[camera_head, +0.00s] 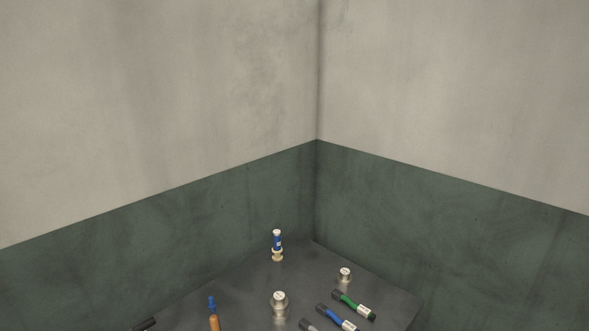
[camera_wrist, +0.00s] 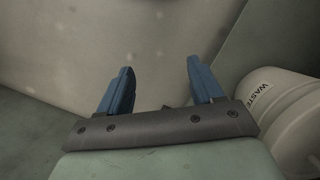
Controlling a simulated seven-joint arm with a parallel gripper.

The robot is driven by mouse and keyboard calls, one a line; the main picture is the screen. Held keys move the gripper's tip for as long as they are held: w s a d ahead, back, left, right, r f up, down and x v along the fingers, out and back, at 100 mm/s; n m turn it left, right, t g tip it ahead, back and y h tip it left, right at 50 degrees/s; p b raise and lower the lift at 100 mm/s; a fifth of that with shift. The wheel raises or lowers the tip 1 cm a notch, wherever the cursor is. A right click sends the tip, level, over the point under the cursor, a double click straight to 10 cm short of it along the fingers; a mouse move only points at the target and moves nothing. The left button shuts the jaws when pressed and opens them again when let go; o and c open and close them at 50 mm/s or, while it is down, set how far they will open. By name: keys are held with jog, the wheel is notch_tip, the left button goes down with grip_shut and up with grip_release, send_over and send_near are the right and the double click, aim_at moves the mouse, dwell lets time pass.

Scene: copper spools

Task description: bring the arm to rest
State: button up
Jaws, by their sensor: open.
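My gripper (camera_wrist: 160,66) shows in the wrist view with its two blue fingers spread wide. Nothing is between them, and a plain pale surface lies behind. I cannot make out my gripper in the head view. In the head view, a dark table (camera_head: 245,283) stands in the corner of the room, with its lower part cut off by the frame edge.
A white bin marked WASTE (camera_wrist: 285,118) is close right of my gripper.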

jog(key=s+a+n+g, duration=0.1)
jog(key=s+a, duration=0.3)
jog(key=s, duration=0.3)
jog(key=s+a+n+g, duration=0.1)
jog(key=s+a+g, duration=0.1)
jog(key=s+a, duration=0.3)
jog(key=shift+s+a+f+g, duration=0.25)
jog(key=shift+s+g, duration=0.05)
jog(key=shift+s, duration=0.85)
